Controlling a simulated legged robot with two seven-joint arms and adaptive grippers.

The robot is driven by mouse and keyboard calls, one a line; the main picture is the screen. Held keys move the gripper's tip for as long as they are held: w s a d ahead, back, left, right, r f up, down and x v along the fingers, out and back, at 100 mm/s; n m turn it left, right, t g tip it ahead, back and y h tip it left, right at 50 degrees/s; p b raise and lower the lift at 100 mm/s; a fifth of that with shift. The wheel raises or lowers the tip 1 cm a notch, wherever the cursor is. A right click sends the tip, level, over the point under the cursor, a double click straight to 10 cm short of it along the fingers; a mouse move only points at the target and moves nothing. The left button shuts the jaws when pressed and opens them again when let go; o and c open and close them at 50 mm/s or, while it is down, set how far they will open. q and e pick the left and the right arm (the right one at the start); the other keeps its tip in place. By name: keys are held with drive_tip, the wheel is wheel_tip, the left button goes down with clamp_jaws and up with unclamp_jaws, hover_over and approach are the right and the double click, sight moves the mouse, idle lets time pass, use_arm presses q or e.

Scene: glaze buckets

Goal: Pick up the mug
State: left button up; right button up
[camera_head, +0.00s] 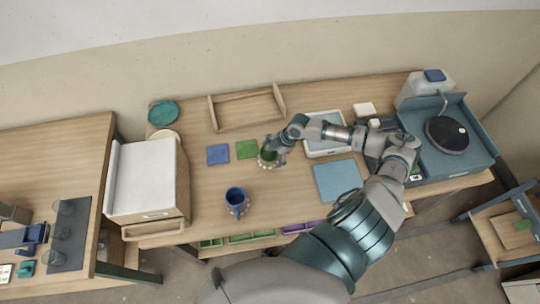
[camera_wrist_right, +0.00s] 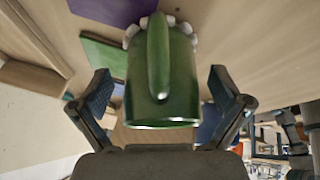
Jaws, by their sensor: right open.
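A green mug (camera_head: 267,159) stands on the wooden table, just below a green square. In the right wrist view the green mug (camera_wrist_right: 180,85) fills the middle, with its handle facing the camera. My right gripper (camera_head: 277,148) is at the green mug. Its two fingers stand wide apart, one on each side of the mug, with gaps between them and its wall. A blue mug (camera_head: 237,202) stands nearer the table's front edge, clear of the gripper. My left gripper is not in view.
A blue square (camera_head: 218,154) and a green square (camera_head: 246,149) lie behind the mugs. A wooden tray (camera_head: 247,107) is at the back, a white box (camera_head: 148,180) at the left, a light-blue sheet (camera_head: 338,181) at the right. The table around the blue mug is clear.

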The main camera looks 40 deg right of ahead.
sight(271, 159)
drive_tip(key=shift+d+f, duration=0.2)
drive_tip(key=shift+f, duration=0.05)
drive_tip(key=shift+a, duration=0.1)
drive_tip(key=shift+a+r, duration=0.15)
drive_tip(key=shift+a, duration=0.25)
drive_tip(key=c, duration=0.8)
drive_tip(key=shift+a+r, duration=0.15)
drive_tip(key=shift+a, duration=0.1)
drive_tip(key=c, duration=0.6)
drive_tip(key=shift+w, duration=0.1)
drive_tip(key=shift+c, duration=0.2)
drive_tip(key=shift+d+r, duration=0.1)
drive_tip(key=shift+d, duration=0.3)
drive_tip(key=shift+d+r, duration=0.15)
drive_tip(key=shift+r, duration=0.2)
wheel_tip(271, 159, up, 2)
drive_tip(key=shift+r, duration=0.15)
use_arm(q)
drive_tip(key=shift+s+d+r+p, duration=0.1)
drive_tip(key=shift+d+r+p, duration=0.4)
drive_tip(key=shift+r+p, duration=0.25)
use_arm(e)
drive_tip(key=s+d+r, duration=0.1)
drive_tip(key=s+d, duration=0.2)
drive_tip(key=s, duration=1.2)
drive_tip(key=shift+s+r, duration=0.35)
